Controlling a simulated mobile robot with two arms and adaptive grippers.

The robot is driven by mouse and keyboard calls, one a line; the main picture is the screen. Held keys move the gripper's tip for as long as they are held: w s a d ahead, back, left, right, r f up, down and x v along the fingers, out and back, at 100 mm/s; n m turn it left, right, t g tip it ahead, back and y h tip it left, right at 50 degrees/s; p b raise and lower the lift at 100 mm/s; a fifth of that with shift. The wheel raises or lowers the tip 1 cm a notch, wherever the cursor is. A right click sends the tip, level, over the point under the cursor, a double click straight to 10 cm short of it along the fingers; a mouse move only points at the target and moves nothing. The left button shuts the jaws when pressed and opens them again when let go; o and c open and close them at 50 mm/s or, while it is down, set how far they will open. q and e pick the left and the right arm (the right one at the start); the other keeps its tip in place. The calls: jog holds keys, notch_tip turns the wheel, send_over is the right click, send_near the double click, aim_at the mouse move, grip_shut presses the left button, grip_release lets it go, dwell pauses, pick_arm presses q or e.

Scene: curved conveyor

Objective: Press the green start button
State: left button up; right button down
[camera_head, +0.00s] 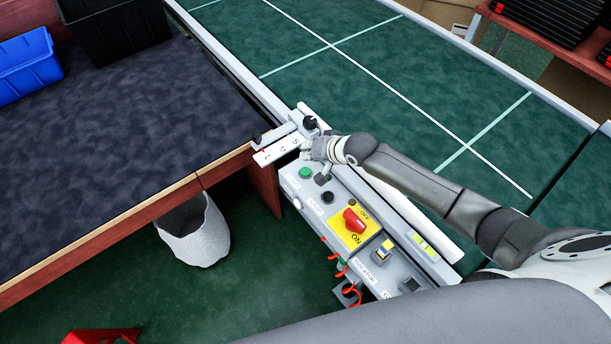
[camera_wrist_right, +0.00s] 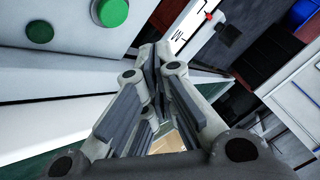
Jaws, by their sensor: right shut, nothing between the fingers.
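The green start button (camera_head: 305,173) sits near the upper end of the grey control panel (camera_head: 293,192). In the right wrist view, a bright green round button (camera_wrist_right: 112,12) shows at the top edge, beside a darker green round one (camera_wrist_right: 40,32). My right gripper (camera_head: 322,178) is just right of the button in the head view, over the panel. In the wrist view my right gripper (camera_wrist_right: 155,55) is shut and empty, its tips below and right of the bright green button. I see no contact with the button. My left gripper is not in view.
A dark-topped table (camera_head: 110,140) with a blue bin (camera_head: 25,68) is at left.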

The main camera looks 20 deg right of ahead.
aim_at(308, 169)
notch_tip(308, 169, down, 2)
jog(key=shift+f+b, duration=0.2)
jog(key=shift+b, duration=0.45)
jog(key=shift+f, duration=0.4)
jog(key=shift+f+b, duration=0.3)
jog(key=shift+b, duration=0.05)
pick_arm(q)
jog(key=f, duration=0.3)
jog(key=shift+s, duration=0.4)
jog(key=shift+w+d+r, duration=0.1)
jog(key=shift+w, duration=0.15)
pick_arm(e)
jog(key=shift+f, duration=0.1)
jog(key=shift+f, duration=0.3)
